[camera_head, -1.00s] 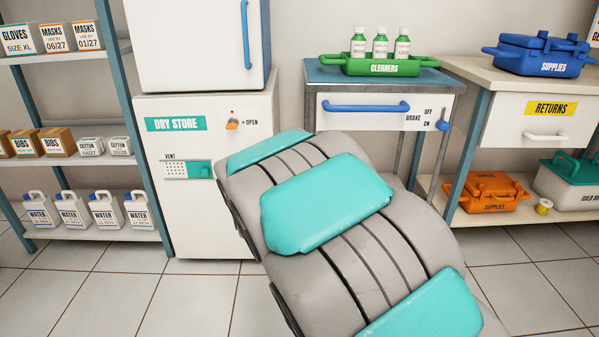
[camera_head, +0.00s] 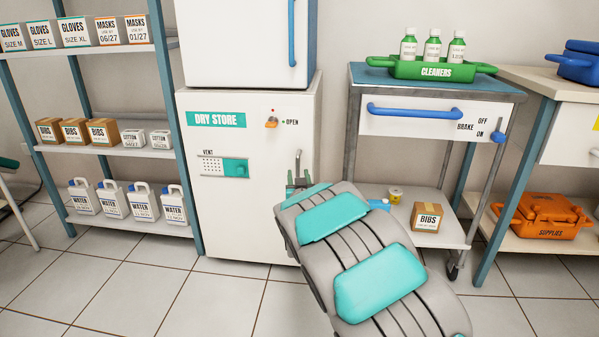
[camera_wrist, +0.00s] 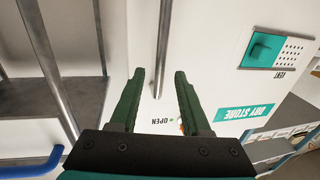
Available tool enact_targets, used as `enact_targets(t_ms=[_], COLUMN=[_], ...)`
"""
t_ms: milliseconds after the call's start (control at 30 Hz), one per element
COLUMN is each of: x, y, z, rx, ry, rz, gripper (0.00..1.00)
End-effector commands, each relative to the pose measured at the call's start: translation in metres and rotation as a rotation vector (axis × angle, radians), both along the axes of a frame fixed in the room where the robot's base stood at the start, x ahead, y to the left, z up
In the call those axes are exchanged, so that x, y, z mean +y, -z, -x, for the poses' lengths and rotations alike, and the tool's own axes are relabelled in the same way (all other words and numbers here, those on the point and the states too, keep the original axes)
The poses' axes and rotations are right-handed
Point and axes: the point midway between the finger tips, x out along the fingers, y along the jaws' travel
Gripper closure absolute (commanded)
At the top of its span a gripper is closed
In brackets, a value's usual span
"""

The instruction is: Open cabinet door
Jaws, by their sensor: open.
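The white DRY STORE cabinet door (camera_head: 225,150) stands at centre left in the head view and looks closed. It has a teal-and-white label, a vent slider (camera_head: 235,168) and an orange knob (camera_head: 272,121) marked OPEN. A vertical metal handle (camera_head: 298,165) is on its right side. In the wrist view the door appears upside down, and the metal handle (camera_wrist: 162,50) runs down between the fingers. My gripper (camera_wrist: 159,74) is open, with one green finger on each side of the handle in the picture; contact cannot be told. My arm hides the lower right of the door.
A trolley with a blue-handled drawer (camera_head: 435,125) and a green CLEANERS tray (camera_head: 430,69) stands to the right. A shelf rack (camera_head: 120,150) with boxes and water jugs stands to the left. Another white unit (camera_head: 250,45) sits above the cabinet. Tiled floor in front is clear.

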Motion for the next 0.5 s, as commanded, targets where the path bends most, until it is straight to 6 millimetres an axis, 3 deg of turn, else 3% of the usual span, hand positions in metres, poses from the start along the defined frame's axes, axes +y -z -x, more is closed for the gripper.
enact_targets(t_ms=[200, 500], x=[0.003, 0.005], y=[-0.001, -0.001], z=[-0.024, -0.035], rx=[-0.004, 0.0], ry=[0.001, 0.0], rz=[-0.002, -0.001], gripper=[0.53, 0.53])
